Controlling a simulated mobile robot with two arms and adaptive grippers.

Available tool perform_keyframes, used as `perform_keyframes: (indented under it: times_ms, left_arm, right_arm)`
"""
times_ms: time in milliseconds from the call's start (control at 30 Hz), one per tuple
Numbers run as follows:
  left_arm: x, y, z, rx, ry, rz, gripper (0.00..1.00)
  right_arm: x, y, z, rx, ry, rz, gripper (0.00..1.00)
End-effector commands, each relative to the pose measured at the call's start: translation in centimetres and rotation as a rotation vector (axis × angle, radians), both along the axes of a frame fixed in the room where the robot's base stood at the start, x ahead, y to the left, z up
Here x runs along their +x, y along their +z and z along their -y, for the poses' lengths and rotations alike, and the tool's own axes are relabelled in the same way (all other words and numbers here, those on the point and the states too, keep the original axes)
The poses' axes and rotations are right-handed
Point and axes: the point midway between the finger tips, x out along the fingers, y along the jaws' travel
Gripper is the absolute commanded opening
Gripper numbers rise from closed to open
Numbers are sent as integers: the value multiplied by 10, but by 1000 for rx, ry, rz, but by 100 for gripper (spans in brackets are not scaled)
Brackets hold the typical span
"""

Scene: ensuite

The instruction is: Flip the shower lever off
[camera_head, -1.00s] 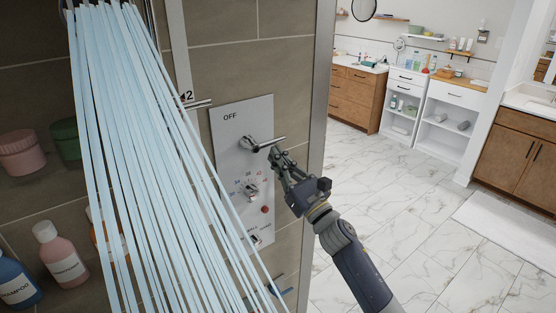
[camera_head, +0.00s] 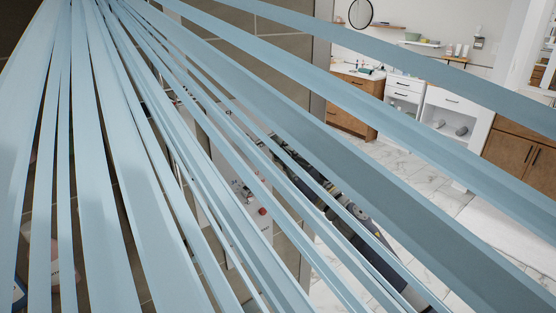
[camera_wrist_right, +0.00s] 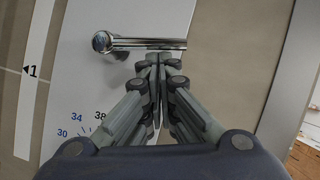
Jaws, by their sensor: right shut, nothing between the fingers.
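The chrome shower lever (camera_wrist_right: 150,43) shows in the right wrist view as a horizontal bar, with its round pivot at the left end, on a pale control panel (camera_wrist_right: 85,75). My right gripper (camera_wrist_right: 155,62) is shut and empty. Its fingertips are just below the bar in that view, close to it; I cannot tell whether they touch. In the head view, blue water streams (camera_head: 130,150) cover most of the panel and my right arm, and the lever cannot be made out. My left gripper is not in view.
A red button (camera_head: 262,211) shows on the panel between the streams. A tiled wall surrounds the panel. To the right lie a marble floor (camera_head: 400,160), wooden cabinets (camera_head: 520,155) and a white shelf unit (camera_head: 455,110).

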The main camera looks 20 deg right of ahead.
Motion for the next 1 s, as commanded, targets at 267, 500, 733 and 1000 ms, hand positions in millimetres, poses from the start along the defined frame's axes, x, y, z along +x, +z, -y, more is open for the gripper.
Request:
perform_keyframes:
  times_ms: [267,500,733,1000]
  left_arm:
    - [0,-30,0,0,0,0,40]
    - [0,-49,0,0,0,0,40]
    - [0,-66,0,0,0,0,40]
    - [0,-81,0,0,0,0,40]
  right_arm:
    - [1,16,5,-249,-2,93,0]
    - [1,33,5,-461,-3,170,0]
    - [0,49,1,-665,-3,245,0]
    - [-3,66,-7,-898,-2,328,0]
